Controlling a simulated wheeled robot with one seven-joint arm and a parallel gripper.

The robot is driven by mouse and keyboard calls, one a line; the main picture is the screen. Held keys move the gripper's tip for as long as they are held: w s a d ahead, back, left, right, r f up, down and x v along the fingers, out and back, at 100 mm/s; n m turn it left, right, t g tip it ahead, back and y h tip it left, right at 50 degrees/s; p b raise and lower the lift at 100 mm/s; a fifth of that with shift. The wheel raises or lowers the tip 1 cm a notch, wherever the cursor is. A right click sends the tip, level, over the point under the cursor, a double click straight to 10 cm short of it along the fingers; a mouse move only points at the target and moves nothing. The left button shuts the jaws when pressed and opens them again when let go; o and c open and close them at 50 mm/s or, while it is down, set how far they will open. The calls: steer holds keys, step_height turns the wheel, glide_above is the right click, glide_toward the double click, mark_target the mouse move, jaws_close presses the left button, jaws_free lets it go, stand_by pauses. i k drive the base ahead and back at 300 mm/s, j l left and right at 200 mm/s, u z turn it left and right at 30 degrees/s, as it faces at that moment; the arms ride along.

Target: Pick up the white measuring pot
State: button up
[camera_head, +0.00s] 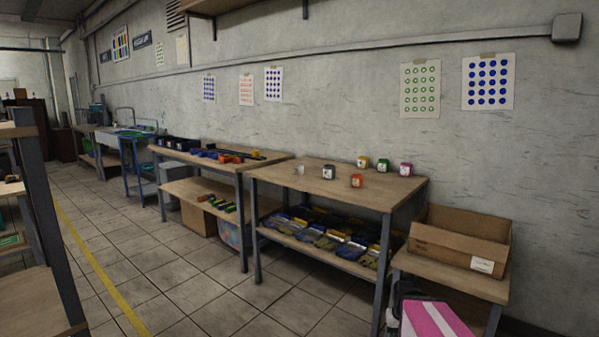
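A small pale, see-through-looking pot (299,169) stands on the wooden top of the nearer workbench (290,183), left of several small ink jars. It is too small in the picture to tell for sure that it is the white measuring pot. My gripper is not in view, and nothing touches the pot.
Near the pot stand a black jar (329,173), orange jar (356,181), yellow jar (362,162), green jar (383,165) and pink jar (406,169). An open cardboard box (455,243) is at right. The tiled floor (185,275) before the benches is clear.

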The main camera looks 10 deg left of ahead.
mark_target(298, 167)
steer(key=u, duration=1)
steer(key=i+j+u, duration=0.25)
steer(key=i+u, duration=0.65)
steer(key=i, duration=3.55)
steer(key=i+z, duration=0.2)
steer(key=i, duration=0.2)
steer(key=i+j+z, duration=0.2)
steer(key=i, duration=0.2)
steer(key=i+j+z, duration=0.2)
steer(key=i, duration=0.2)
steer(key=l, duration=0.1)
